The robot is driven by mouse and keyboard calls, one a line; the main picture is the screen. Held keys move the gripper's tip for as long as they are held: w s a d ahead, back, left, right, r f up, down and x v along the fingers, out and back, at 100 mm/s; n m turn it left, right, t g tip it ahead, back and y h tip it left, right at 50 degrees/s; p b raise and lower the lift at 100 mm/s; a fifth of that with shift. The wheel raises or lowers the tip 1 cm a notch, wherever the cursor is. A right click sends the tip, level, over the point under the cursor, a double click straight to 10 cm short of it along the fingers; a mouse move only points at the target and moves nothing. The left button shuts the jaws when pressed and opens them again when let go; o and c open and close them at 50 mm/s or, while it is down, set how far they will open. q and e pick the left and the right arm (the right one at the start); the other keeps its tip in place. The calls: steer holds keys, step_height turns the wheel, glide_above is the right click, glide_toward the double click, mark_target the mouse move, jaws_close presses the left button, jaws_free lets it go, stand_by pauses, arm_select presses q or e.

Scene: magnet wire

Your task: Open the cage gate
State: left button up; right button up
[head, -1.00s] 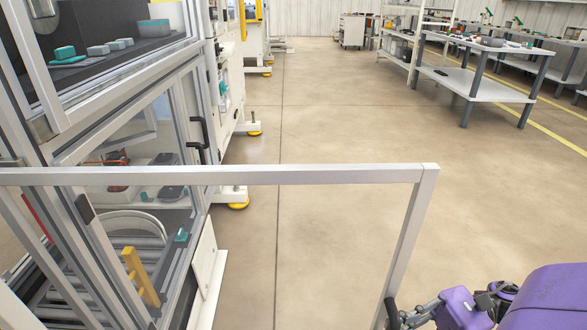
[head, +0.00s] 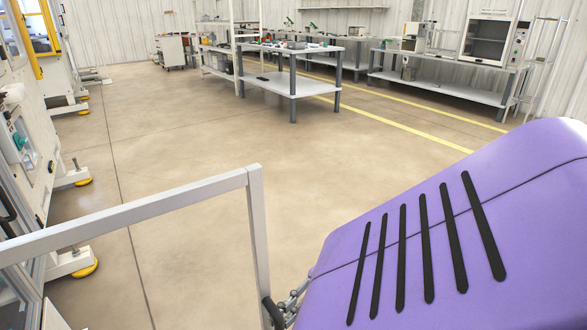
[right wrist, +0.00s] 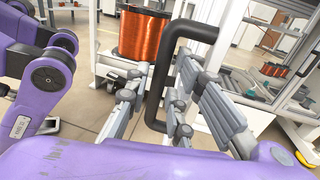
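The cage gate (head: 257,215) is a pale metal frame in the lower left of the head view, its top rail running left toward the machine. It stands swung out over the floor. Its black handle (head: 272,312) shows at the bottom edge. In the right wrist view, the handle (right wrist: 156,95) is a thick black bent bar. My right gripper (right wrist: 163,73) has a grey finger on each side of the handle, with gaps that look visible; contact is unclear. My purple right arm hides most of that gripper in the head view. My left gripper is out of view.
A copper wire spool (right wrist: 144,35) stands beyond the handle in the right wrist view. White machines with yellow feet (head: 84,268) line the left side. Workbenches (head: 290,80) stand at the back. The middle floor is clear.

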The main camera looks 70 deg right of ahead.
steer(key=v, duration=1.2)
